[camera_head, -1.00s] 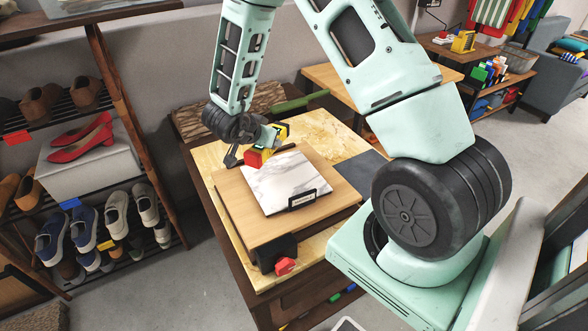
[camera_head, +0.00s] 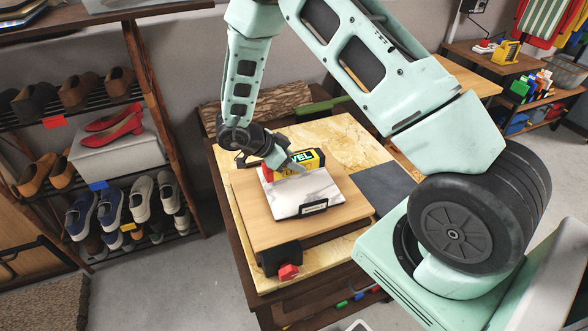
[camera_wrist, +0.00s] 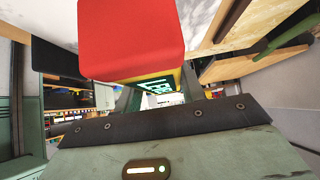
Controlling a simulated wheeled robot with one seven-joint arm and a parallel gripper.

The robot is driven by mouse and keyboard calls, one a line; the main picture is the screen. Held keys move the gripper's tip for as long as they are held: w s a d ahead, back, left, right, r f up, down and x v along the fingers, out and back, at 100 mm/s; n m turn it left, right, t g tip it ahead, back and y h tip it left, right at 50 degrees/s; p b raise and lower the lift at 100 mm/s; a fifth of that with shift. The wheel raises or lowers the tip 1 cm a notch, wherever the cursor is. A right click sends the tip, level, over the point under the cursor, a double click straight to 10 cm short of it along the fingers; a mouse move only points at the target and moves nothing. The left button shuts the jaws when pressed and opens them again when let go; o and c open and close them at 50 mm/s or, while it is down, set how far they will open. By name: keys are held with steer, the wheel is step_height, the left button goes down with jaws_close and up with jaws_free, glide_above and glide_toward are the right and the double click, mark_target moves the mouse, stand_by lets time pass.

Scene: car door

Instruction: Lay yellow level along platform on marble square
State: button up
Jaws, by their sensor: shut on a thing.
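The yellow level (camera_head: 304,160) has a red end and dark lettering; in the head view it is at the far edge of the marble square (camera_head: 305,188). My gripper (camera_head: 290,165) is shut on the level. In the wrist view the level's red end (camera_wrist: 130,38) fills the upper middle and hides much behind it. The white marble square lies on the wooden platform (camera_head: 258,215) with a small dark label at its front edge. I cannot tell whether the level touches the marble.
The platform sits on a pale-topped workbench (camera_head: 345,140). A black clamp with a red knob (camera_head: 288,272) is at the platform's front. A dark grey mat (camera_head: 385,185) lies to the right. A shoe rack (camera_head: 110,150) stands at the left.

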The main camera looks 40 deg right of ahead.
steer(key=shift+f, duration=1.6)
steer(key=o, duration=1.1)
